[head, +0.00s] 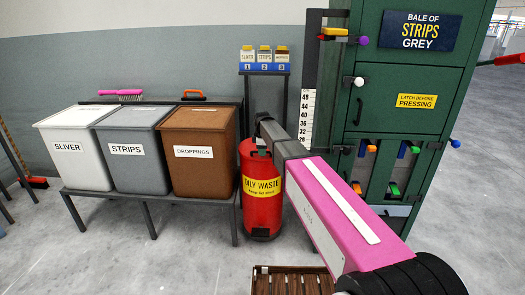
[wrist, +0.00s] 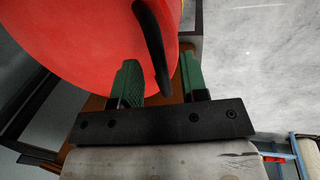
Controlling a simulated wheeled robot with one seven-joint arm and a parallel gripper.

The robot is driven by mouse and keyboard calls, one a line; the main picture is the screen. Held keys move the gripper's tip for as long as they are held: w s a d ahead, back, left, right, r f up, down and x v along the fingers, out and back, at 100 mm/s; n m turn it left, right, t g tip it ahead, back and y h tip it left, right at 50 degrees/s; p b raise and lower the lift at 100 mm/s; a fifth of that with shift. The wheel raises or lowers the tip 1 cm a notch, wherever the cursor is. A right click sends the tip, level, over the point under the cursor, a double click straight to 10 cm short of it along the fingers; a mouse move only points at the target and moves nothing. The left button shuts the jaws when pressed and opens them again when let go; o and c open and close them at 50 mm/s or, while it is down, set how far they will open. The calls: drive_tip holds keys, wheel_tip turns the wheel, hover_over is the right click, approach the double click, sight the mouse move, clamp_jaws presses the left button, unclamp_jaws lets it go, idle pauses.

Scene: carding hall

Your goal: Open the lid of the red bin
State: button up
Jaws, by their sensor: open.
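The red bin (head: 262,212) stands on the floor with a yellow "OILY WASTE" label, upright, beside the bench of sorting bins. My arm reaches over its top and hides part of the lid in the head view. In the wrist view the rounded red surface (wrist: 90,40), seemingly the lid, fills the upper left. A curved black handle (wrist: 150,40) sticks out from its edge. My gripper (wrist: 160,68) is open, with a green finger on each side of the handle's lower end. I cannot tell whether either finger touches it. The lid looks shut.
White (head: 75,155), grey (head: 133,160) and brown (head: 197,165) bins stand on a bench at left. A green press cabinet (head: 395,110) with coloured knobs stands at right. A slatted wooden crate (head: 290,282) lies in front. Floor at left front is clear.

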drive_tip(key=shift+f, duration=0.1)
clamp_jaws()
